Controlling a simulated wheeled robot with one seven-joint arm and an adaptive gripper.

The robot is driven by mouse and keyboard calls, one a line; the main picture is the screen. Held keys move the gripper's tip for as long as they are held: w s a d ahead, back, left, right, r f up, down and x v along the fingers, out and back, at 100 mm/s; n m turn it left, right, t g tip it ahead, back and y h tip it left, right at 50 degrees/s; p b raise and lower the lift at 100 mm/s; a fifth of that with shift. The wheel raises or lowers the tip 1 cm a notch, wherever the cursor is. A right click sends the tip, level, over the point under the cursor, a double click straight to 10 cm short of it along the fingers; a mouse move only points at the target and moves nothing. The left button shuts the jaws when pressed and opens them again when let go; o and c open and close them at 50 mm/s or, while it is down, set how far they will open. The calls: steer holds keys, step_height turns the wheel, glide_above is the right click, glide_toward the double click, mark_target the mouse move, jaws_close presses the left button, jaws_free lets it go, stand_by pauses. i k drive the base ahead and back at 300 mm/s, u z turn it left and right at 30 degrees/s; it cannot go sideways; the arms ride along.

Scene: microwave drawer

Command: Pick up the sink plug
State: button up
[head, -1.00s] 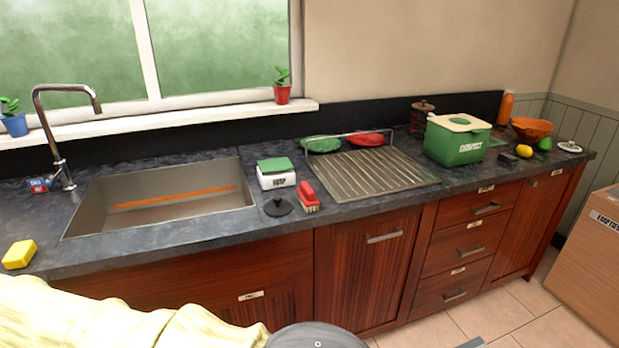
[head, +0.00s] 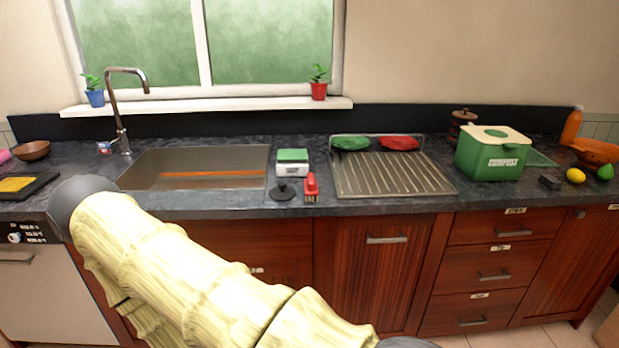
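The sink plug looks to be the black round disc with a small knob on top (head: 283,191). It stands on the dark countertop (head: 400,204) just right of the sink (head: 140,183), near the front edge. A red-handled brush (head: 311,186) lies close to its right, and a small white box with a green top (head: 292,163) is behind it. My padded cream arm crosses the lower left and middle of the head view, in front of the cabinets. My gripper is out of view. Nothing covers the plug.
A chrome tap (head: 122,110) rises behind the sink. A ribbed drainer (head: 392,178) and a green container (head: 492,154) stand to the right. A black board with a yellow item (head: 15,184) is at far left. My arm hides some of the counter left of the sink.

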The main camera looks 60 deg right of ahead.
mark_target(281, 192)
steer(key=z, duration=1.4)
